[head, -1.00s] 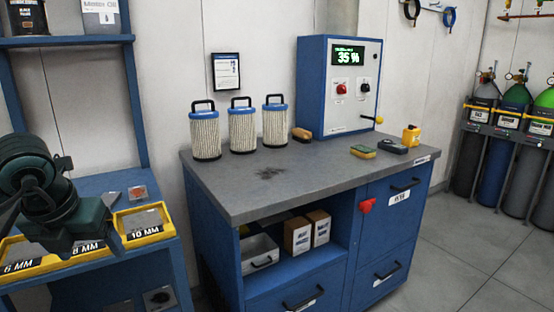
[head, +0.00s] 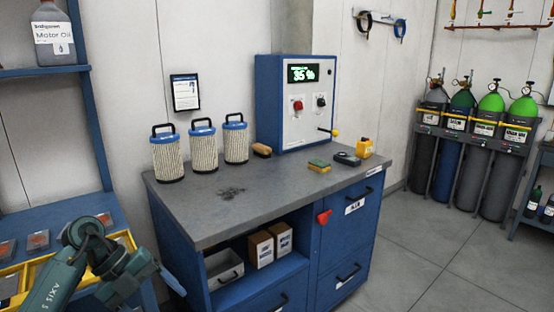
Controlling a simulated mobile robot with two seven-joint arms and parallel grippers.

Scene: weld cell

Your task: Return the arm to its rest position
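My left arm, dark green-grey, comes in at the lower left of the head view, in front of the blue shelf with yellow bins. Its gripper (head: 168,277) is at the end of the arm, beside the left side of the blue workbench (head: 225,212). Its fingers are small and seen side-on, so I cannot tell whether they are open or shut. I see nothing held in it. My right arm and gripper are out of view.
Several things stand on the workbench: filter cartridges (head: 202,149), a blue control box (head: 296,101), a sponge (head: 319,166) and a yellow device (head: 365,148). Gas cylinders (head: 458,147) stand at the right. The floor (head: 430,250) right of the bench is clear.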

